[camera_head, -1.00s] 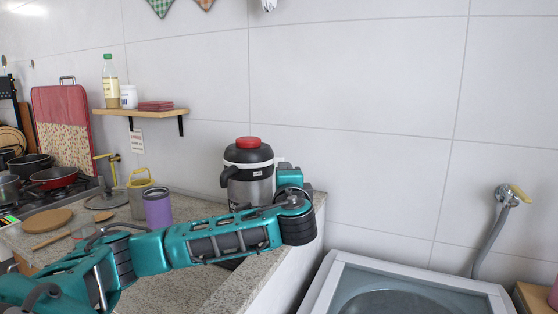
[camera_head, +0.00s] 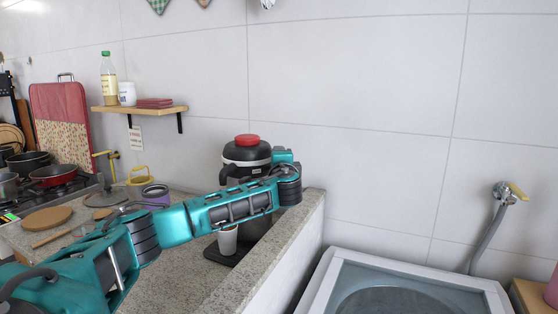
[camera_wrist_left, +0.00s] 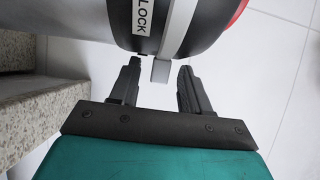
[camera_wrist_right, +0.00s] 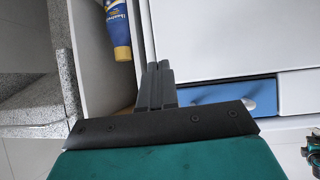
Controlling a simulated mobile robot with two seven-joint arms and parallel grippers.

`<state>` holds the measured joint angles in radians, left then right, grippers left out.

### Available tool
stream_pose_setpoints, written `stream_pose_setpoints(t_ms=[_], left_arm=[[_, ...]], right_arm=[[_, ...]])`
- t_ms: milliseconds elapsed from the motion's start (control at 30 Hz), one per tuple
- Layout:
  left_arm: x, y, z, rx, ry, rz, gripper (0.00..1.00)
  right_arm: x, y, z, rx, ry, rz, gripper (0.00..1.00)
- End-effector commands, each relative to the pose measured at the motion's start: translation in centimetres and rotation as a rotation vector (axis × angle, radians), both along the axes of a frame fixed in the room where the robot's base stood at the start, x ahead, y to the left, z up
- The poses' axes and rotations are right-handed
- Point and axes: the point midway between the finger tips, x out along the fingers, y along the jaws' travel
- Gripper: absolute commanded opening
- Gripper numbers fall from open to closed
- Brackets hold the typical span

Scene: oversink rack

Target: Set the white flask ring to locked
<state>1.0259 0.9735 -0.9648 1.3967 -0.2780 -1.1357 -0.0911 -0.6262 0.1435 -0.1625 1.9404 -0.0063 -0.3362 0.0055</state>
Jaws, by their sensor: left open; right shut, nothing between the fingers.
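The flask (camera_head: 246,154) stands against the wall at the counter's right end, with a red cap, a black upper part and a white ring. My left arm hides its lower body. In the left wrist view the flask's white ring (camera_wrist_left: 180,22) is a pale band beside a LOCK label (camera_wrist_left: 144,14). A small pale tab (camera_wrist_left: 161,70) sticks out below the ring. My left gripper (camera_wrist_left: 160,68) is open, its fingers on either side of the tab; I cannot tell if they touch it. My right gripper (camera_wrist_right: 157,66) is shut and empty, away from the flask.
A white cup (camera_head: 227,241) stands on a black tray (camera_head: 225,256) below my left forearm. A purple container (camera_head: 156,195) and a yellow-handled can (camera_head: 140,177) are further left. A blue-yellow tube (camera_wrist_right: 118,28) shows in the right wrist view. A basin-like unit (camera_head: 410,275) is right.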

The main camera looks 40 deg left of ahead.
Motion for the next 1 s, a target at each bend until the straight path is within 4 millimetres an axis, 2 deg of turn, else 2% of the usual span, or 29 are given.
stream_pose_setpoints(t_ms=[367,867,1000], left_arm=[[0.32,0.29,0.01,0.000,0.000,-0.001,0.47],[0.29,0.31,-0.01,0.000,0.000,0.000,0.00],[0.28,0.31,-0.02,0.000,0.000,0.000,0.00]], right_arm=[[-0.01,0.02,0.01,0.000,0.000,0.000,0.00],[0.01,0.03,0.02,0.001,0.000,0.001,0.00],[0.02,0.04,0.03,0.000,-0.001,0.000,0.00]])
